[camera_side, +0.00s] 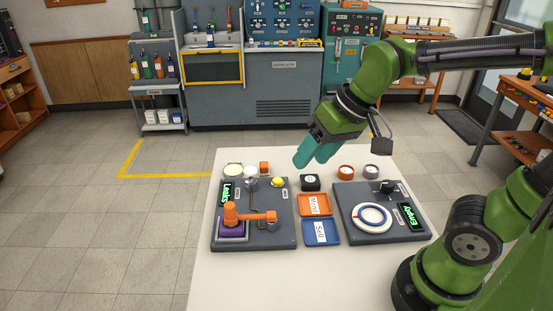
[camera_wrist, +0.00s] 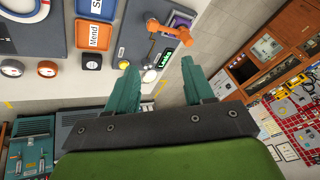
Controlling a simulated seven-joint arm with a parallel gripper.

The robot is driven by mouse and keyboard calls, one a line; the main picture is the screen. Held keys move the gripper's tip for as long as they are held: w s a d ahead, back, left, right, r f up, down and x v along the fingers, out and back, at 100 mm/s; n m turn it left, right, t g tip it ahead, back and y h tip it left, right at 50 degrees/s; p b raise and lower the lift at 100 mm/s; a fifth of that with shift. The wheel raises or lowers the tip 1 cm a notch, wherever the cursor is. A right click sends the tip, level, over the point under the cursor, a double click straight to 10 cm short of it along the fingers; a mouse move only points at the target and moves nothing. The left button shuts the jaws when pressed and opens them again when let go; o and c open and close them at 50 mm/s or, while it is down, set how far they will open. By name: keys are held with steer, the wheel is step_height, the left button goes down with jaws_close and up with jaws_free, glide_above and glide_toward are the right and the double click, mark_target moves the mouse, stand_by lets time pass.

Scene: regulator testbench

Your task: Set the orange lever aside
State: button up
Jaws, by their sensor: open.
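The orange lever (camera_side: 250,216) lies across the left dark panel (camera_side: 283,240), one end over a purple square block (camera_side: 232,230) and the other by a small grey cylinder. A green display on this panel reads "Leaks". The lever also shows at the top of the wrist view (camera_wrist: 172,33), beyond my fingertips. My gripper (camera_side: 309,160) has teal fingers and hangs above the far edge of the white table, behind and to the right of the lever. In the wrist view my gripper (camera_wrist: 157,72) is open, with nothing between its fingers.
An orange tray labelled "Mend" (camera_side: 327,204) and a blue tray labelled "Sell" (camera_side: 333,239) lie between the panels. The right panel (camera_side: 350,195) holds a white round dial (camera_side: 372,219) and an "Empty" display. Several small round parts line the back. The table's front (camera_side: 290,285) is clear.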

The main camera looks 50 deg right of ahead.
mark_target(229, 205)
steer(key=w+a+n+g+h, duration=0.1)
steer(key=w+a+n+g, duration=0.2)
steer(key=w+a+n, duration=0.4)
steer(key=w+a+n+g+h, duration=0.15)
steer(key=w+n, duration=0.25)
steer(key=w, duration=0.4)
steer(key=shift+g, duration=0.25)
steer(key=f, duration=1.6)
steer(key=shift+w+a+f, duration=0.15)
steer(key=shift+w+a, duration=0.05)
steer(key=shift+a, duration=0.2)
jaws_close()
